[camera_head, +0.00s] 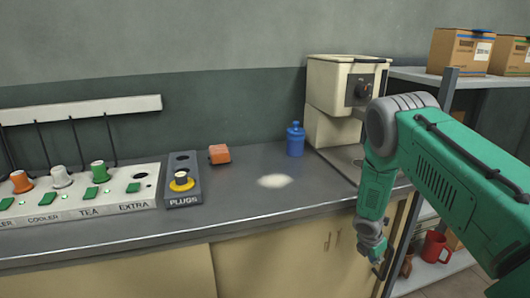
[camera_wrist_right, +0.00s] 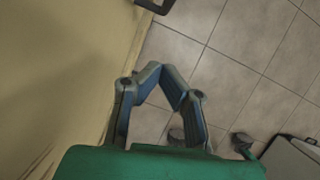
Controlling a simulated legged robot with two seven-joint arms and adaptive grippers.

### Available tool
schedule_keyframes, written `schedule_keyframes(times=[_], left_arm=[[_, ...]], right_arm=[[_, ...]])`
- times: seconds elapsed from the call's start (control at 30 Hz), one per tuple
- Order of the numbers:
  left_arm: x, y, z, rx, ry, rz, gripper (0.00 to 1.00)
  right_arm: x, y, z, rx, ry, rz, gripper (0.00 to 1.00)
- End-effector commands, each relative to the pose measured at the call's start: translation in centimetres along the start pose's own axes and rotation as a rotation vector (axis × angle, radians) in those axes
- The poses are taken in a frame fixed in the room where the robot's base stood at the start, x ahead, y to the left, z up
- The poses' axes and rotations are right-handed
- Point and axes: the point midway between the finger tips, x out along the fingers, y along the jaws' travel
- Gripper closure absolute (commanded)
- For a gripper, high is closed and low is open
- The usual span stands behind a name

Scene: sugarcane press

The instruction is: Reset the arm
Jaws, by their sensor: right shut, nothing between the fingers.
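My right arm (camera_head: 455,165) is green and grey and comes in from the right edge of the head view. It bends down in front of the counter's right end. My right gripper (camera_head: 381,268) hangs low beside the cabinet front, below the counter top. In the right wrist view the right gripper (camera_wrist_right: 170,105) has its fingertips close together over bare floor tiles, with nothing between them. My left gripper is in neither view.
The counter (camera_head: 240,192) bears a cream machine (camera_head: 338,95), a blue bottle (camera_head: 295,139), an orange block (camera_head: 219,154), a white patch (camera_head: 275,181), a plugs box (camera_head: 183,195) and a labelled panel (camera_head: 95,204). A shelf (camera_head: 425,75) with cardboard boxes (camera_head: 460,50) and a red mug (camera_head: 436,246) stands right.

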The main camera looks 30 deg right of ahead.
Motion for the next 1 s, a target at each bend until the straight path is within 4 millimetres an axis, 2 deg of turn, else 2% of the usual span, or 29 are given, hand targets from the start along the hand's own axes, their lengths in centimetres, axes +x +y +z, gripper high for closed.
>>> schedule_keyframes(times=[0.13, 0.23, 0.27, 0.37, 0.4, 0.47, 0.5, 0.6, 0.63, 0.7, 0.8, 0.9, 1.0], left_arm=[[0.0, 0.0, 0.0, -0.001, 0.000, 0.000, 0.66], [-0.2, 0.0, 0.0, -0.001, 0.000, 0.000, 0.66], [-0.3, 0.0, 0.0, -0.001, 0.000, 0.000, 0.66], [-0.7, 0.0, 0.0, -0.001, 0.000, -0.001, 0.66], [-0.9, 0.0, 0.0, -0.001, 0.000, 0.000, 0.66], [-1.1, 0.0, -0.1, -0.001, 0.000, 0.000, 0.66], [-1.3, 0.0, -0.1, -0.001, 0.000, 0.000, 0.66], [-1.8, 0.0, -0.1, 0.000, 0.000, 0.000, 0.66], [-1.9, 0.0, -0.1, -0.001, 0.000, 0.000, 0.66], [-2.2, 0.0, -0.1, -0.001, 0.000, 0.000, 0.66], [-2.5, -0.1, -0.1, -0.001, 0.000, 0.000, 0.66], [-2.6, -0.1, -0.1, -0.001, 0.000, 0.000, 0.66], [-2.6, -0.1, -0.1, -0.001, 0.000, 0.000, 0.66]], right_arm=[[-0.2, -0.1, -1.0, 0.015, 0.015, 0.004, 1.00], [-0.5, -0.7, -4.2, 0.084, 0.073, 0.007, 1.00], [-0.7, -1.0, -5.7, 0.119, 0.100, 0.007, 1.00], [-1.8, -3.0, -12.2, 0.287, 0.212, -0.006, 1.00], [-2.6, -4.1, -15.1, 0.373, 0.259, -0.020, 1.00], [-3.9, -6.0, -19.1, 0.510, 0.320, -0.048, 1.00], [-4.9, -7.5, -21.6, 0.609, 0.354, -0.072, 1.00], [-7.7, -12.0, -26.8, 0.866, 0.406, -0.142, 1.00], [-8.6, -13.5, -27.9, 0.942, 0.411, -0.162, 1.00], [-10.5, -16.7, -29.8, 1.110, 0.407, -0.201, 1.00], [-12.6, -20.4, -30.9, 1.301, 0.380, -0.230, 1.00], [-13.8, -22.5, -31.0, 1.414, 0.357, -0.237, 1.00], [-14.3, -23.3, -30.9, 1.462, 0.345, -0.236, 1.00]])
